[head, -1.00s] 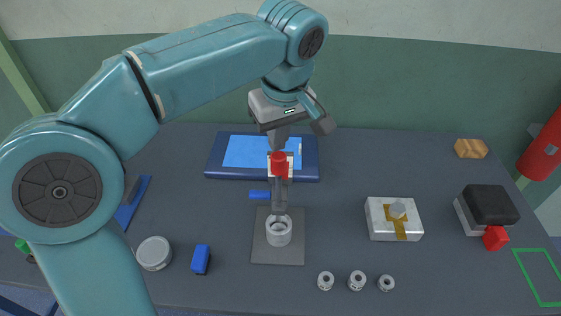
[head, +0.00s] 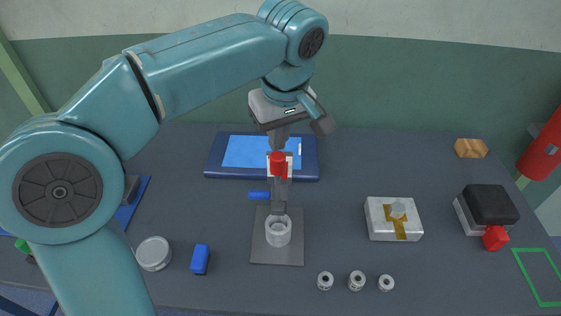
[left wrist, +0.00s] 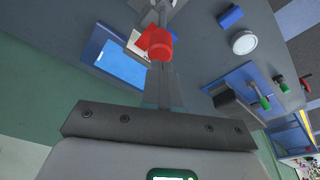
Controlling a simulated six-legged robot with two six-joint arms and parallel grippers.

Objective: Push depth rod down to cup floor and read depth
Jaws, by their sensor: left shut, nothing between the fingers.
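The depth rod has a red cap (head: 278,160) and stands upright over the pale cup (head: 278,232). Its grey lower part (head: 279,198) reaches down to the cup's mouth; whether its tip touches the cup floor is hidden. The cup sits on a grey square plate (head: 262,255). My left gripper (head: 280,148) points down with its fingers shut and empty, right at the top of the red cap. In the left wrist view the shut fingers (left wrist: 163,72) end at the red cap (left wrist: 155,43). No depth reading is legible. My right gripper is not in view.
A blue tablet-like panel (head: 222,165) lies behind the rod. A round silver lid (head: 153,253) and a blue block (head: 200,259) lie left of the plate. Several small grey rings (head: 357,280) lie in front right. A white box (head: 376,220) stands to the right.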

